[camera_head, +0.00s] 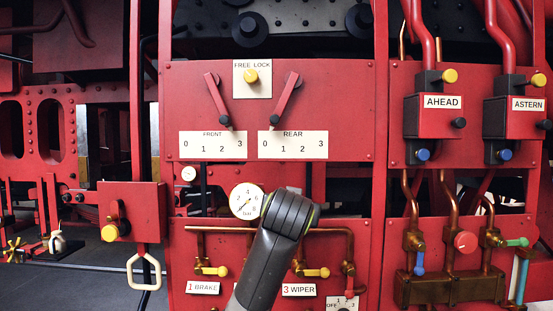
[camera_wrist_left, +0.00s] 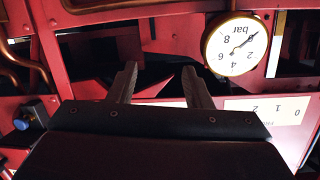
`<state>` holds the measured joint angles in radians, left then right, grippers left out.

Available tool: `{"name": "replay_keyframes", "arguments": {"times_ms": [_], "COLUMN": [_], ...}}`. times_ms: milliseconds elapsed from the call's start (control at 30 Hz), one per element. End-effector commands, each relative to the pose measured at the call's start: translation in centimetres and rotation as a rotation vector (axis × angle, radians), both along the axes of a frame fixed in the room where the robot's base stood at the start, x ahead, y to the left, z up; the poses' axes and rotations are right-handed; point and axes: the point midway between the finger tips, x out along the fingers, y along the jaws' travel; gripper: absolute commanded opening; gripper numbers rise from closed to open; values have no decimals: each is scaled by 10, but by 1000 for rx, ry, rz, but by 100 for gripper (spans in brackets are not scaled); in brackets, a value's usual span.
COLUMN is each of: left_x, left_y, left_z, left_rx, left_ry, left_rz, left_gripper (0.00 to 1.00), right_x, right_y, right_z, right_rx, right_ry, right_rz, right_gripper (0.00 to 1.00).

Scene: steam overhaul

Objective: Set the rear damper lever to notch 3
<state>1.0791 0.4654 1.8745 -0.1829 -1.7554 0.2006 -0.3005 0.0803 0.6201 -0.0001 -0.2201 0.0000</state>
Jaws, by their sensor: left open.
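The rear damper lever (camera_head: 286,98) is a slanted red bar on the upper red panel. Its dark lower end lies just above the 0 of the rear scale (camera_head: 293,152). A matching front lever (camera_head: 216,96) slants the other way, its lower end near 2 and 3 on the front scale (camera_head: 213,152). A white plate, likely the front scale, shows upside down in the left wrist view (camera_wrist_left: 265,110). My left gripper (camera_wrist_left: 159,68) is open, with nothing visible between its fingers. In the head view my left arm hides it. My right gripper is not in view.
A yellow free-lock knob (camera_head: 250,76) sits above and between the levers. A round gauge (camera_head: 247,201) is below the scales, beside my arm. Ahead (camera_head: 443,103) and astern (camera_head: 527,104) boxes stand at right. Copper pipes and yellow-handled valves (camera_head: 315,272) lie lower down.

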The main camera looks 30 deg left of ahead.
Motion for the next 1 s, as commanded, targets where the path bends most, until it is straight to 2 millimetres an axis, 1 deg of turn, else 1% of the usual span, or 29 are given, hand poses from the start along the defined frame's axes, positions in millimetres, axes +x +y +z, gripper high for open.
{"name": "replay_keyframes", "arguments": {"times_ms": [33, 67, 100, 200, 300, 400, 533, 667, 767, 1000], "left_x": [-8, -12, -20, -40, -58, -71, -76, -65, -50, -5], "left_y": [0, 0, 0, 1, 2, 3, 5, 12, 21, 48], "left_z": [39, 57, 81, 131, 168, 190, 202, 204, 204, 206], "left_rx": [-6, -11, -20, -43, -62, -77, -85, -84, -86, -84], "left_ry": [-56, -82, -118, -196, -256, -292, -310, -307, -304, -304], "left_rz": [15, 22, 32, 55, 72, 81, 86, 89, 89, 88], "left_gripper": [45, 45, 45, 45, 45, 45, 45, 45, 45, 45], "right_x": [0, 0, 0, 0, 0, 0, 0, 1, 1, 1], "right_y": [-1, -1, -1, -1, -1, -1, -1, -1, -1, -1], "right_z": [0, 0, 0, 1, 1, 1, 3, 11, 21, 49], "right_rx": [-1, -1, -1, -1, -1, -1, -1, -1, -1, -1], "right_ry": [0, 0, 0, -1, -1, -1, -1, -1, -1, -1], "right_rz": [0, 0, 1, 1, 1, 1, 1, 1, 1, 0], "right_gripper": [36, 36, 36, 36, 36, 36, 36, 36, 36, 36]}}
